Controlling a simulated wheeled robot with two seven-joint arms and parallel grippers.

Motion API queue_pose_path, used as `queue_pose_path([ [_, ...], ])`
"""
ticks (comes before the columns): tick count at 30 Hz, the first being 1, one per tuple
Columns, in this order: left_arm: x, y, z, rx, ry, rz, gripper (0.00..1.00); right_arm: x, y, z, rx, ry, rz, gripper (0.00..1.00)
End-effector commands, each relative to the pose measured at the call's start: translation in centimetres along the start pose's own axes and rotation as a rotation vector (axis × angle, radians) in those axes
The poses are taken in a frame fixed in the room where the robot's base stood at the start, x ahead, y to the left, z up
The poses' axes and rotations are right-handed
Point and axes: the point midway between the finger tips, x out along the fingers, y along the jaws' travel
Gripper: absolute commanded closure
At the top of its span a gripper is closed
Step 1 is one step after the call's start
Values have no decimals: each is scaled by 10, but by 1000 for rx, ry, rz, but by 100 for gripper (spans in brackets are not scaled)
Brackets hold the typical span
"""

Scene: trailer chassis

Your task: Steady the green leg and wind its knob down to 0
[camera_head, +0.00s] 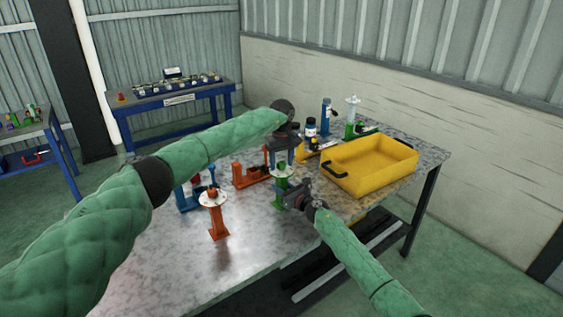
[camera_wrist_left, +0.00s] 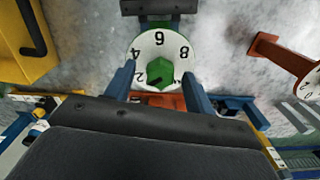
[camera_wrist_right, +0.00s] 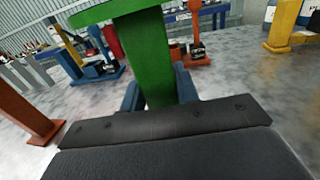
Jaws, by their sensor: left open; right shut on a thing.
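The green leg (camera_head: 279,188) stands upright on the metal table, with a white dial (camera_head: 281,172) on top. In the left wrist view the dial (camera_wrist_left: 146,47) shows 2, 4, 6 and 8 around a green knob (camera_wrist_left: 160,69); its lower part is hidden, and I cannot read the setting surely. My left gripper (camera_head: 281,160) is above the dial, open, its fingers (camera_wrist_left: 158,84) on either side of the knob and apart from it. My right gripper (camera_head: 287,197) is shut on the leg's post, which rises between its fingers in the right wrist view (camera_wrist_right: 150,60).
An orange leg with a dial (camera_head: 217,217) stands left of the green one, with another orange piece (camera_head: 250,174) behind. A yellow bin (camera_head: 368,167) is at the right. Blue, yellow and green-based pieces stand at the back. The table's front left is clear.

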Motion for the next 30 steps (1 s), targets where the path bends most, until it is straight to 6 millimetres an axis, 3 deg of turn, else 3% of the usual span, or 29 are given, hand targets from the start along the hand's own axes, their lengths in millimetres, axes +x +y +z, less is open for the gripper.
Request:
queue_pose_path([
  [2,0,0,0,0,0,0,48,0,0,0,0,0,0,100],
  [9,0,0,0,0,0,0,91,0,0,0,0,0,0,100],
  [20,-1,0,0,-58,1,0,91,0,0,0,0,0,0,100],
  [30,0,0,0,-306,0,-1,91,0,0,0,0,0,0,100],
])
